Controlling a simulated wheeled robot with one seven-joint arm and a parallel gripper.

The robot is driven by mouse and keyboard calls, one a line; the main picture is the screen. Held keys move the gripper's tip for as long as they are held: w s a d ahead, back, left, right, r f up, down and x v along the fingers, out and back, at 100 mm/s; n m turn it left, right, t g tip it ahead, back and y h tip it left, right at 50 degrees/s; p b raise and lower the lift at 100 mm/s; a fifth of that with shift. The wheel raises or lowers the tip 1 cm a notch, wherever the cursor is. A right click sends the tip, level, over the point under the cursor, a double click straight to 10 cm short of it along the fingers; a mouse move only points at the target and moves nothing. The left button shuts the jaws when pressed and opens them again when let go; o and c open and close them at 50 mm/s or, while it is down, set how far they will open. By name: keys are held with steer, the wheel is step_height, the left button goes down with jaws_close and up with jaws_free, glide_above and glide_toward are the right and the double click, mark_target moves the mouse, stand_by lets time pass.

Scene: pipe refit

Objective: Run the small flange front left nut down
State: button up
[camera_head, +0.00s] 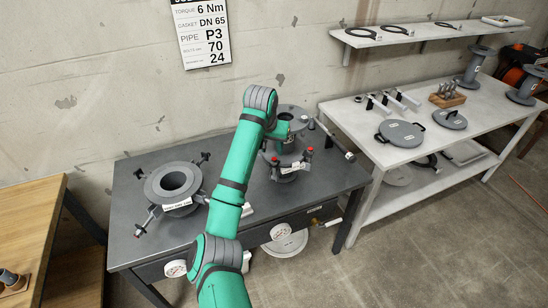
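A grey flanged pipe assembly (287,163) stands on the right part of the dark bench. It seems to be the small flange. Red-tipped parts show around its joint, at the front left (275,161) and the right (309,150); they look like bolts or nuts, too small to tell which. My green arm rises from the bottom and bends over the assembly. My gripper (284,122) seems to be at its upper left, largely hidden by the arm and the upper disc. I cannot see its fingertips or whether they touch a nut.
A larger labelled flange (173,182) with projecting bolts sits left on the dark bench (135,250). A white table (350,130) at right holds lidded discs, tools and a wooden block (447,96). A wall shelf (400,38) holds gaskets. A wooden bench (30,225) stands at left.

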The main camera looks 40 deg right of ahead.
mark_target(274, 159)
steer(key=x, duration=0.7)
steer(key=shift+w+d+f, duration=0.1)
steer(key=shift+w+f, duration=0.05)
steer(key=shift+f, duration=0.2)
steer(key=shift+d, duration=0.1)
jaws_close()
